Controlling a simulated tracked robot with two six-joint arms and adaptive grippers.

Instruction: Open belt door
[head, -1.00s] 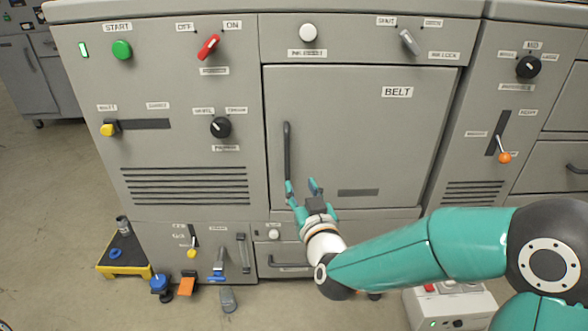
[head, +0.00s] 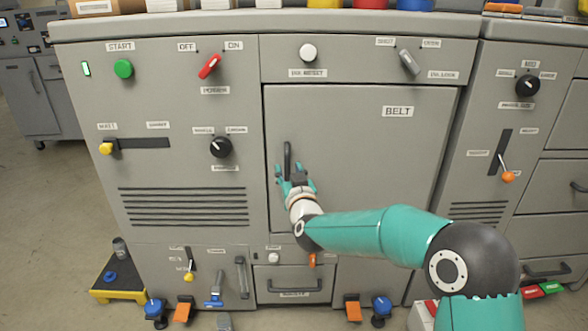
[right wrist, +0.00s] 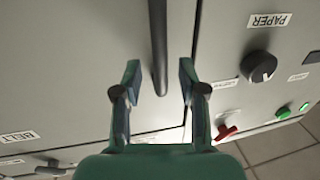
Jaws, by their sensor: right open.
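The belt door (head: 370,150) is a large grey panel marked BELT in the head view, and it looks closed. Its dark vertical handle (head: 287,160) is on the door's left side. My right gripper (head: 289,172) is in front of the handle and hides its lower part. In the right wrist view the open fingers (right wrist: 160,80) stand on either side of the handle bar (right wrist: 158,45), with gaps to both. The bar's end lies between the fingertips. My left gripper is not in view.
Above the door is a grey lock lever (head: 409,62). Left of the door are a red power switch (head: 209,66) and a black paper knob (head: 220,147). A drawer (head: 294,284) is below. A yellow-edged platform (head: 118,280) stands on the floor at the left.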

